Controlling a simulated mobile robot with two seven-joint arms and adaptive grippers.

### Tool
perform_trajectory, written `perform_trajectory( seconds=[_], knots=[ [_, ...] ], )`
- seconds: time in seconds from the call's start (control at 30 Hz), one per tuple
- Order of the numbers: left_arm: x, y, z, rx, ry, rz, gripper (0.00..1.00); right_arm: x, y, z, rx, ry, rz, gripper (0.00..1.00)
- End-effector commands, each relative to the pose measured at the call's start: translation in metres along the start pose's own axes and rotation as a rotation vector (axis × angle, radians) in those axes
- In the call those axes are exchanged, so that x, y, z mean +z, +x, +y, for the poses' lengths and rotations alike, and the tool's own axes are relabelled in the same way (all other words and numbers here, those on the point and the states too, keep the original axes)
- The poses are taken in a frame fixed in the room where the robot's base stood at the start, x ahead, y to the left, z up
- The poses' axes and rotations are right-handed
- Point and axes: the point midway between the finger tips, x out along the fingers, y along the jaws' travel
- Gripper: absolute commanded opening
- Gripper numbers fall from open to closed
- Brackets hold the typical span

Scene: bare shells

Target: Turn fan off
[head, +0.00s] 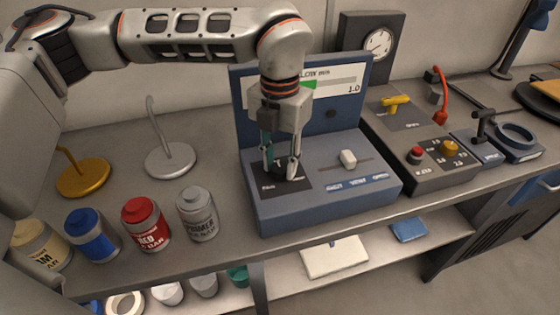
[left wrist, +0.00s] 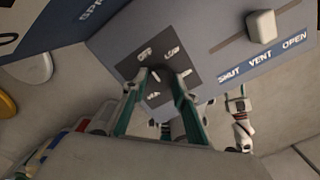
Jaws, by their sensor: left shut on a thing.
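The blue-grey fan console (head: 330,205) stands on the workbench, with an upright panel (head: 330,120) showing a green bar and "1.0".
A white slider (head: 348,158) sits right of the dial, above "SHUT VENT OPEN". A dark box (head: 425,165) with red and yellow knobs stands further right. Several paint cans, including a red one (head: 146,224), stand along the front left. A grey hook stand (head: 170,160) is behind them.

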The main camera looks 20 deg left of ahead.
Motion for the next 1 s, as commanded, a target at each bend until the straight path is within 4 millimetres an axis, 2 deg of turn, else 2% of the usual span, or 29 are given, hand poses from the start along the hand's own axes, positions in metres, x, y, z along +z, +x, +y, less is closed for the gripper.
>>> perform_trajectory(
  seconds=[0.53,0.57,0.6,1.0],
  knots=[
    [0.0009,-0.0013,0.0002,-0.001,-0.026,-0.003,0.06,0.0016,0.0003,-0.0002,0.000,0.000,-0.003,0.45],
    [0.0009,-0.0013,0.0002,-0.001,-0.026,-0.003,0.33,0.0018,0.0003,-0.0003,0.000,0.000,-0.003,0.45],
    [0.0008,-0.0013,0.0002,-0.001,-0.026,-0.003,0.43,0.0020,0.0003,-0.0003,0.000,0.000,-0.003,0.45],
    [0.0006,-0.0031,0.0000,0.000,-0.024,-0.002,0.45,0.0026,0.0003,0.0008,0.001,-0.002,-0.005,0.45]
  ],
)
